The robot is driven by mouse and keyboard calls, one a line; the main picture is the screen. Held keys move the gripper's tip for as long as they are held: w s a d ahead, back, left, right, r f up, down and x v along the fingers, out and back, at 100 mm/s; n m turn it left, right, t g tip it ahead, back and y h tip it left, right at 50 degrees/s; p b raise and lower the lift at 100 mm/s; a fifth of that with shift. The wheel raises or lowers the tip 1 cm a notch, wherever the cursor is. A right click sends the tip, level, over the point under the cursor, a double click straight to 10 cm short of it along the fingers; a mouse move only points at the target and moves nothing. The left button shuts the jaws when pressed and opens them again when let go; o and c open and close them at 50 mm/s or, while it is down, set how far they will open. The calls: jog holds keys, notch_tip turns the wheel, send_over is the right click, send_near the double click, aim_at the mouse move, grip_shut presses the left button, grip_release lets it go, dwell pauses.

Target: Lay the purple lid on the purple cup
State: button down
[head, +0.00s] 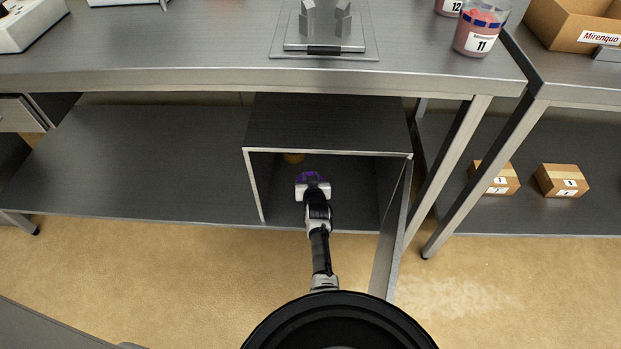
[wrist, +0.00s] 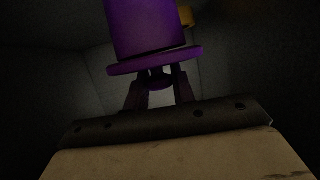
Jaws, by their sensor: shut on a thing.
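My gripper (head: 313,185) is inside the open box-like compartment under the table. It is shut on a purple thing (head: 312,176) at its tips, which I take to be the purple lid. In the wrist view the fingers (wrist: 159,88) meet just under a flat purple disc (wrist: 152,62), wider than the purple cylinder (wrist: 146,28) above it. The cylinder runs off the top edge. I cannot tell whether disc and cylinder are one piece or lid and cup touching. No separate purple cup can be told apart in the head view.
A yellow-orange object (head: 293,157) stands at the back left of the compartment, partly hidden by its top (head: 330,125). An open door panel (head: 390,240) stands to the right. Small boxes (head: 560,180) lie on the right shelf.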

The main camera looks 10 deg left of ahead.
jog(key=shift+f, duration=0.15)
jog(key=c, duration=1.2)
grip_release()
jog(key=shift+o, duration=0.2)
jog(key=shift+r, duration=0.2)
